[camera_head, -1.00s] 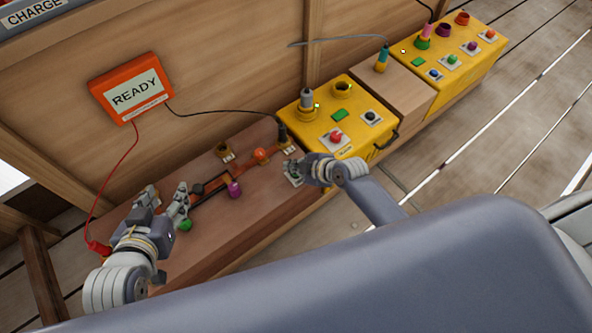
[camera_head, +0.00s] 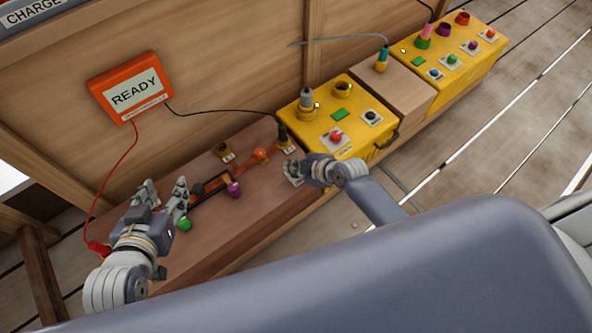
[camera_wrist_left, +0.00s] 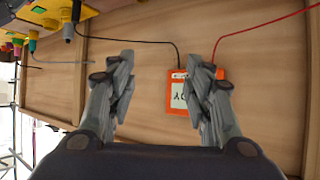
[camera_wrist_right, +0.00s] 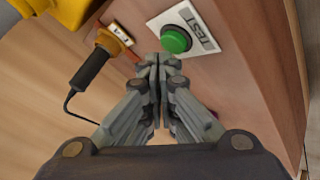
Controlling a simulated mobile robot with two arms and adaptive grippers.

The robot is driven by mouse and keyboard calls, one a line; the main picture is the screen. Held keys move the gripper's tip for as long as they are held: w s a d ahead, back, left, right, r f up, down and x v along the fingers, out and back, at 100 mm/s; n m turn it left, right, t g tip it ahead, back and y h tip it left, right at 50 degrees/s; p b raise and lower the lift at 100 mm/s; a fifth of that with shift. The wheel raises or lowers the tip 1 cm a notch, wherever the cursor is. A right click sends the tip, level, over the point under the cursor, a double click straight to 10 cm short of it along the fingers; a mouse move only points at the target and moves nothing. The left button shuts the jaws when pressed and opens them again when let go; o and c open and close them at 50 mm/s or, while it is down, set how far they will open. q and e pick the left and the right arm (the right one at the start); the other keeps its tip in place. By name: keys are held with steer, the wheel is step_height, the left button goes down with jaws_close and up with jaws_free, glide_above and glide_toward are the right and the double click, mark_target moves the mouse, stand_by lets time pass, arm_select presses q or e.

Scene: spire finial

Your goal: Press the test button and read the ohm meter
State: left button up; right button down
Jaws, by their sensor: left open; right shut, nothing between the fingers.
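The ohm meter (camera_head: 133,86) is an orange box on the wooden wall; its screen reads READY. It also shows in the left wrist view (camera_wrist_left: 180,97), partly behind a finger. The green test button (camera_wrist_right: 175,39) sits on a white plate marked TEST in the right wrist view. My right gripper (camera_wrist_right: 158,62) is shut and empty, its fingertips just beside the button in the picture; I cannot tell if they touch it. In the head view my right gripper (camera_head: 291,167) hides most of that plate. My left gripper (camera_head: 165,190) is open and empty above the bench's left end.
The wooden bench (camera_head: 235,232) carries dark and copper bars with a purple knob (camera_head: 234,189), a green knob (camera_head: 184,224) and an orange knob (camera_head: 261,154). A red lead (camera_head: 96,190) and a black lead (camera_head: 225,112) leave the meter. Yellow boxes (camera_head: 358,150) stand at the right.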

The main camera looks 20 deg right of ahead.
steer(key=shift+f, duration=0.2)
arm_select(q)
steer(key=shift+w+d+r+t, duration=0.3)
steer(key=shift+w+r+t, duration=0.15)
steer(key=shift+r, duration=0.1)
steer(key=shift+w+r+t+h, duration=0.25)
steer(key=shift+w+r+h, duration=0.05)
steer(key=shift+r, duration=0.1)
arm_select(e)
steer(key=shift+f, duration=0.1)
